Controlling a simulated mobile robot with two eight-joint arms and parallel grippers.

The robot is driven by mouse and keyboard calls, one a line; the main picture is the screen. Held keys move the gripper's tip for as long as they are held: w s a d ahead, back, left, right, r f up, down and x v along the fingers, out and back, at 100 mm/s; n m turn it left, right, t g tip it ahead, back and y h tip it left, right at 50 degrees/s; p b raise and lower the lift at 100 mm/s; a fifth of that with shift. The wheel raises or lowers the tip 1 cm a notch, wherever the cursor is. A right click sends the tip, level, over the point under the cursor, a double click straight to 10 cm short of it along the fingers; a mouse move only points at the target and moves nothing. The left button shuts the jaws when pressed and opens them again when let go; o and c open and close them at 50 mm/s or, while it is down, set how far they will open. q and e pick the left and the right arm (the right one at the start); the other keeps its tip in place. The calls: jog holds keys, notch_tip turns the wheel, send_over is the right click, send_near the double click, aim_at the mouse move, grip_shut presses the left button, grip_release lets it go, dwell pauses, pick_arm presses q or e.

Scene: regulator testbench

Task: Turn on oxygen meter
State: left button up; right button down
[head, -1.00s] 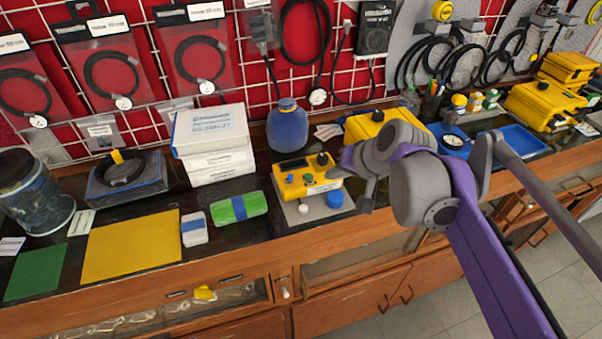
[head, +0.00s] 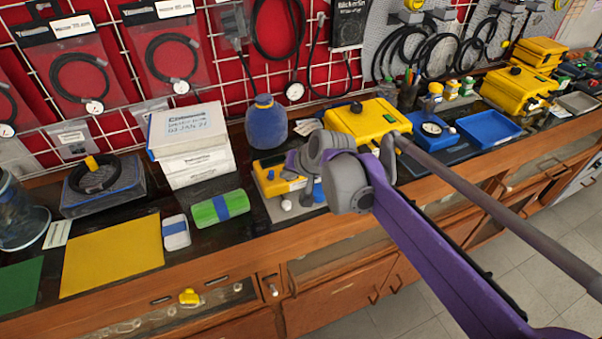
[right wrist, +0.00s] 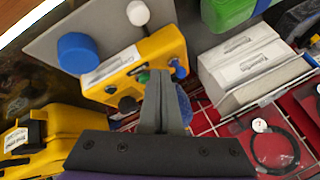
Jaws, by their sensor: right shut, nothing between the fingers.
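The oxygen meter appears to be the small yellow box (head: 267,181) on the bench, mostly covered by my right arm in the head view. In the right wrist view the yellow box (right wrist: 118,75) shows a white label, a green button (right wrist: 143,77), dark knobs and a blue knob. My right gripper (right wrist: 163,78) is shut and empty, with its fingertips in front of the box's control face, close to the green button. Whether they touch it I cannot tell. The gripper also shows in the head view (head: 305,190). My left gripper is not in view.
A grey plate (right wrist: 95,25) with a blue cap (right wrist: 77,53) and a white knob (right wrist: 138,13) adjoins the box. A larger yellow case (head: 365,122) lies behind right.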

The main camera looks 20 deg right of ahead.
jog(key=shift+w+a, duration=0.4)
jog(key=shift+a, duration=0.15)
jog(key=shift+r, duration=0.1)
jog(key=shift+w+r+g+p, duration=0.15)
jog(key=shift+g+p, duration=0.2)
jog(key=shift+g, duration=0.05)
